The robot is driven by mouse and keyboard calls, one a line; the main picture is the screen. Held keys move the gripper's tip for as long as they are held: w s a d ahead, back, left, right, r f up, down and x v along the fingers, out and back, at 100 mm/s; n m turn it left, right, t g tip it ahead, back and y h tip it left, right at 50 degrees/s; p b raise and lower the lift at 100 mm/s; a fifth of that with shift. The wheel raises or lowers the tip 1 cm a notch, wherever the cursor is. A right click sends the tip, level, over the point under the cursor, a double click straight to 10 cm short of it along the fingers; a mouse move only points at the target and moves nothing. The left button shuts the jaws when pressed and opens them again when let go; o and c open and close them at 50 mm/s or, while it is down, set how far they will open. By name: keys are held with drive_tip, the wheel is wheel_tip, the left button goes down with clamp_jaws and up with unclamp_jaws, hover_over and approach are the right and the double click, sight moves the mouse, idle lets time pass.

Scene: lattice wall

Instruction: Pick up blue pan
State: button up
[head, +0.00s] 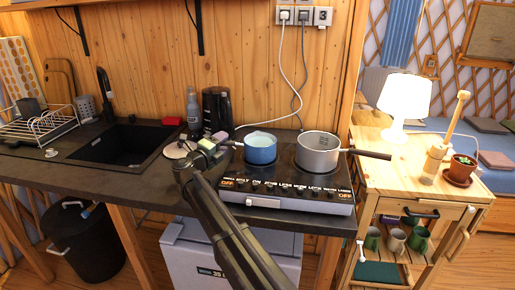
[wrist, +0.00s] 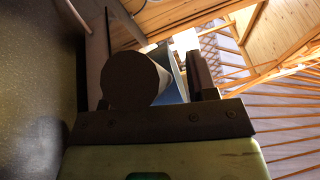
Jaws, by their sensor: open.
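The blue pan (head: 260,153) sits upright on the left burner of the stove (head: 290,191), with its handle side toward my gripper. My gripper (head: 216,142) is at the pan's left, close to the handle, which is mostly hidden in the head view. In the wrist view my gripper (wrist: 155,65) is open. A dark round end, which looks like the pan's handle (wrist: 137,80), fills much of the space between the fingers. A strip of the pan's blue side (wrist: 174,72) shows behind it. I cannot tell whether a finger touches the handle.
A grey pan (head: 318,158) stands on the right burner, its handle pointing right. The sink (head: 124,145) is to the left. A wooden cart with a lamp (head: 405,104) is to the right.

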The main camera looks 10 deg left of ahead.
clamp_jaws()
drive_tip(key=shift+r, duration=0.15)
